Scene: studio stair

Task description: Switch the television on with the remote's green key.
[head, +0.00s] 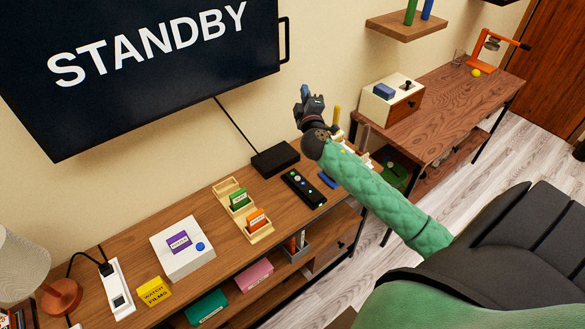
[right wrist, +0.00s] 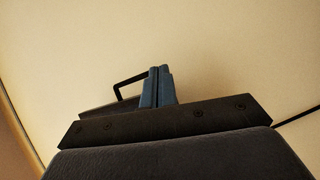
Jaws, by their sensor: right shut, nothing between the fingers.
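The television (head: 165,60) hangs on the wall at the upper left of the head view, with the white word STANDBY on its dark screen. The black remote (head: 304,188) lies on the wooden console, with several small keys on its top, one of them green. My right gripper (head: 305,91) is raised above the console, near the wall and right of the television. Its fingers are shut and empty, and they also show in the right wrist view (right wrist: 157,87) against the bare wall. It is apart from the remote. My left gripper is out of view.
A black box (head: 275,158) with a cable stands behind the remote. A wooden rack (head: 260,232) with cards, a white box (head: 182,262), a yellow card block (head: 153,291) and a power strip (head: 117,289) stand to the left. A lamp (head: 22,262) is at the far left.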

